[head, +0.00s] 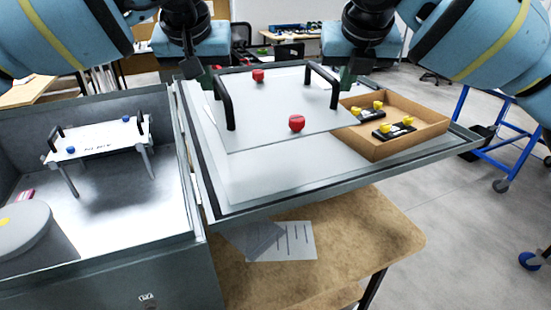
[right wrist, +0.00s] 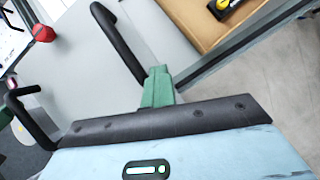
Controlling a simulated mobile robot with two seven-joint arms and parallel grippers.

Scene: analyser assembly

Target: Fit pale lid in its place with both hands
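The pale lid (head: 265,128) is a flat light plate with two black handles and two red knobs (head: 296,123). It is over the pale top of a dark-edged tray (head: 270,190); I cannot tell whether it touches. My left gripper (head: 213,83) is at the left handle (head: 223,100); its fingers are mostly hidden. My right gripper (head: 346,78) is at the right handle (head: 322,82). In the right wrist view, its green fingers (right wrist: 157,82) meet the lower end of that handle (right wrist: 118,42); their closure is unclear.
An open grey case (head: 90,255) at left holds a small white rack (head: 100,138) with black handles and blue knobs, and a round grey part (head: 22,230). A cardboard box (head: 425,140) with yellow-knobbed black parts sits right of the lid. Papers (head: 285,242) lie on the wooden table below.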

